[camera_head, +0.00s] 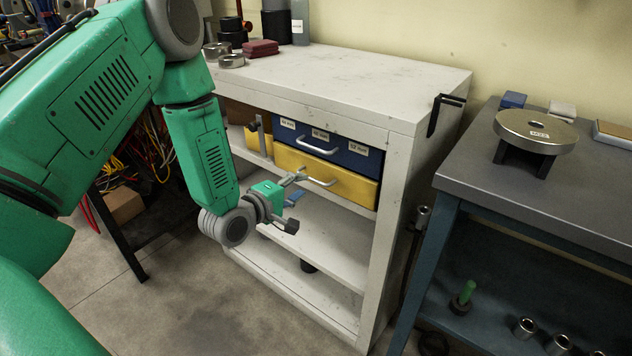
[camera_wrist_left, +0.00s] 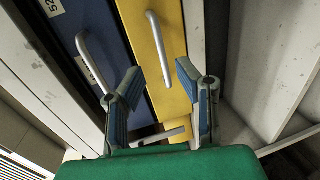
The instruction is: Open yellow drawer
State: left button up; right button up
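The yellow drawer (camera_head: 352,189) sits under a blue drawer (camera_head: 350,154) in the white bench, and its front looks about flush with the blue one. It has a silver bar handle (camera_head: 321,183). My left gripper (camera_head: 298,175) is just left of this handle in the head view. In the left wrist view the gripper (camera_wrist_left: 160,78) is open, and the yellow drawer (camera_wrist_left: 174,85) lies beyond its fingers. The yellow drawer's handle (camera_wrist_left: 161,60) lines up with the gap between the fingers. I see no contact with it. My right gripper is not in view.
The blue drawer's handle (camera_wrist_left: 93,62) is close to one finger in the left wrist view. The white bench (camera_head: 395,92) has open shelves below the drawers. A grey table (camera_head: 590,185) stands at the right. Floor (camera_head: 190,300) is clear at the front left.

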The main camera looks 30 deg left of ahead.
pick_arm(q)
jog(key=w, duration=0.1)
jog(key=w+a+f, duration=0.1)
jog(key=w, duration=0.1)
jog(key=w+a+f, duration=0.1)
jog(key=shift+w+b, duration=0.25)
jog(key=shift+b, duration=0.15)
jog(key=shift+w+d+r, duration=0.2)
jog(key=shift+w+d, duration=0.6)
jog(key=shift+d, duration=0.25)
jog(key=shift+d+r, duration=0.15)
jog(key=shift+d, duration=0.2)
jog(key=shift+a+f, duration=0.2)
jog(key=shift+a, duration=0.3)
grip_shut()
jog(key=c, duration=0.6)
grip_release()
jog(key=shift+s+a+f, duration=0.1)
jog(key=shift+a+f, duration=0.1)
jog(key=shift+a, duration=0.3)
jog(key=shift+c, duration=0.2)
jog(key=o, duration=0.5)
jog(key=shift+d, duration=0.15)
jog(key=shift+d+r, duration=0.25)
jog(key=shift+d, duration=0.2)
send_near(313, 179)
jog(key=shift+s+a, duration=0.2)
jog(key=shift+s, duration=0.5)
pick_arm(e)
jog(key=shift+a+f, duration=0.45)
